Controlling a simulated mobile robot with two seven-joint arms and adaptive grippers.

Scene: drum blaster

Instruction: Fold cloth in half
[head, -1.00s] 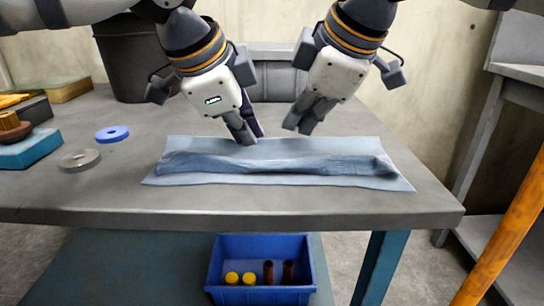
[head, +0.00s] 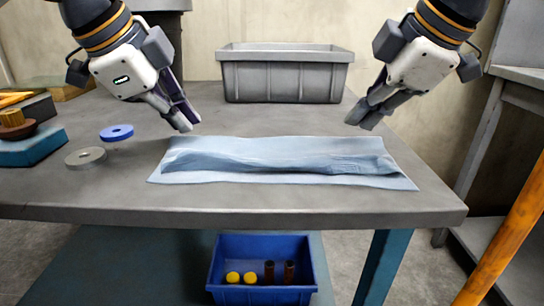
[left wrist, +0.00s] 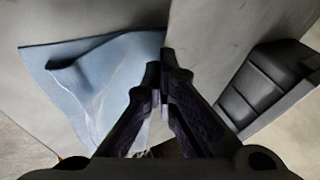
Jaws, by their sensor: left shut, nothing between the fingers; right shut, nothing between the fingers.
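The light blue cloth (head: 285,162) lies on the grey table, folded over along its length into a wide strip. A rumpled darker upper layer lies on a lighter layer that shows at the front and right edges. My left gripper (head: 186,124) is shut and empty, above the table just behind the cloth's left end. My right gripper (head: 360,120) is shut and empty, above the table behind the cloth's right end. Neither gripper touches the cloth. In the left wrist view the cloth (left wrist: 110,75) lies to the left of the shut left fingers (left wrist: 165,65).
A grey bin (head: 286,75) stands at the table's back. A blue ring (head: 116,133), a grey ring (head: 86,157) and a blue block (head: 32,150) lie at the left. A blue crate (head: 262,292) with several small items sits below. The table's front right is clear.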

